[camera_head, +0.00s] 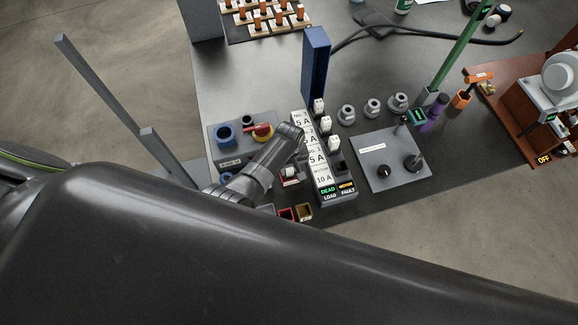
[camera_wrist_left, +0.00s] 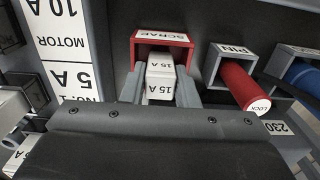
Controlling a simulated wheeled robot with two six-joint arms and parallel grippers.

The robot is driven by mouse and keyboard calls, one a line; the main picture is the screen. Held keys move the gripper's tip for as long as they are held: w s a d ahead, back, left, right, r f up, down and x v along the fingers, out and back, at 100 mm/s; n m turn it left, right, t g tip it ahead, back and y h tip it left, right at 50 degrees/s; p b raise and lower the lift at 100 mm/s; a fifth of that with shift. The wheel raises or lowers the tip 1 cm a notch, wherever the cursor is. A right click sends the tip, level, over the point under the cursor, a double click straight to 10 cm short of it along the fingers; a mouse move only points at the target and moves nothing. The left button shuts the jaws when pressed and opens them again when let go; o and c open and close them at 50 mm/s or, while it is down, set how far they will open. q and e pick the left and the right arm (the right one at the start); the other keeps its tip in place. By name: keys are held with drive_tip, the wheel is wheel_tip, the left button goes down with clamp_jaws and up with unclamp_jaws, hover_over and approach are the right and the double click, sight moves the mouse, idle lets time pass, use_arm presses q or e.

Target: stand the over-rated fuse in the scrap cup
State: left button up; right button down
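The red scrap cup (camera_wrist_left: 184,39) is in the upper middle of the left wrist view. In the head view the scrap cup (camera_head: 290,183) stands just left of the fuse panel, partly hidden by my arm. My left gripper (camera_wrist_left: 160,90) is shut on a white fuse (camera_wrist_left: 161,84) marked 15 A. The fuse looks upright, lined up with the cup's opening; its lower end is hidden, so I cannot tell how deep it sits. In the head view my left gripper (camera_head: 289,168) is small and mostly covered. My right gripper is not in view.
The fuse panel (camera_head: 317,160) carries 5 A and 10 A labels, with white fuses beside it. A PIN holder (camera_wrist_left: 222,62) with a red lock pin (camera_wrist_left: 240,84) stands close beside the cup. A blue upright plate (camera_head: 315,65) rises behind. A grey knob box (camera_head: 380,160) is right.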

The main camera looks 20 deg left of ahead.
use_arm(q)
drive_tip(key=o, duration=0.4)
drive_tip(key=shift+o, duration=0.2)
drive_tip(key=shift+w+r, duration=0.1)
drive_tip(key=shift+r, duration=0.2)
wheel_tip(320, 180, up, 17)
drive_tip(key=p, duration=0.1)
drive_tip(key=shift+s+f, duration=0.2)
